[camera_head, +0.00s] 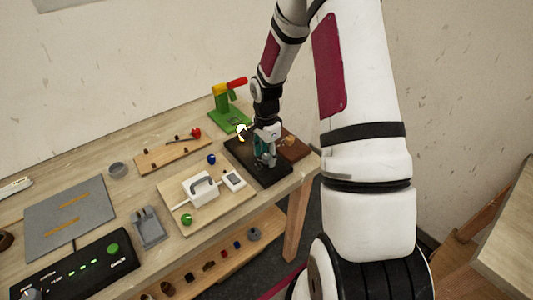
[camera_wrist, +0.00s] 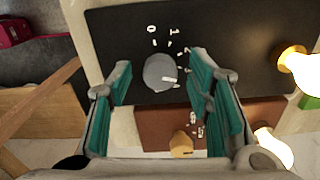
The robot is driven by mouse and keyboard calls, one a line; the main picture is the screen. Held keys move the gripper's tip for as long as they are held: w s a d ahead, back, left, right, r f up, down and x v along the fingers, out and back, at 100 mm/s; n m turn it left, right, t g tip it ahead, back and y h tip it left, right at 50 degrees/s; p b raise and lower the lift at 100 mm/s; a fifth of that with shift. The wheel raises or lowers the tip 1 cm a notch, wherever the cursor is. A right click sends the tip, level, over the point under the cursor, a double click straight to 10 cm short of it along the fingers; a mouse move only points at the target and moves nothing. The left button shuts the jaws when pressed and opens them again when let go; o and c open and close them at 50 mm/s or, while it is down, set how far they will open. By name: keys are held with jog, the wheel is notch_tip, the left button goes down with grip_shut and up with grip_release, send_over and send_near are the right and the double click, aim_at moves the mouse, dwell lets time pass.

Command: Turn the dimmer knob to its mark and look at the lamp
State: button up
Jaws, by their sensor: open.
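The dimmer knob (camera_wrist: 157,70) is a round grey knob on a dark panel (camera_wrist: 110,40), with white tick marks and the figures 0 and 1 around it. A white pointer line shows on its right side. My gripper (camera_wrist: 161,80) is open, its teal-padded fingers on either side of the knob with gaps showing; I cannot tell their exact height above the panel. In the head view my gripper (camera_head: 265,158) is over the black panel (camera_head: 279,177) and hides the knob. A bright white lamp bulb (camera_head: 241,130) stands beside the panel; bright bulb shapes (camera_wrist: 305,72) also show in the wrist view.
A brown board (camera_head: 295,147) with a yellowish knob (camera_wrist: 181,144) adjoins the panel. A green stand (camera_head: 230,118) with a red-and-yellow top is behind. A wooden board with a white box (camera_head: 200,192) lies left of the panel. The table's front edge is close.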

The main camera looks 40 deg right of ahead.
grip_shut()
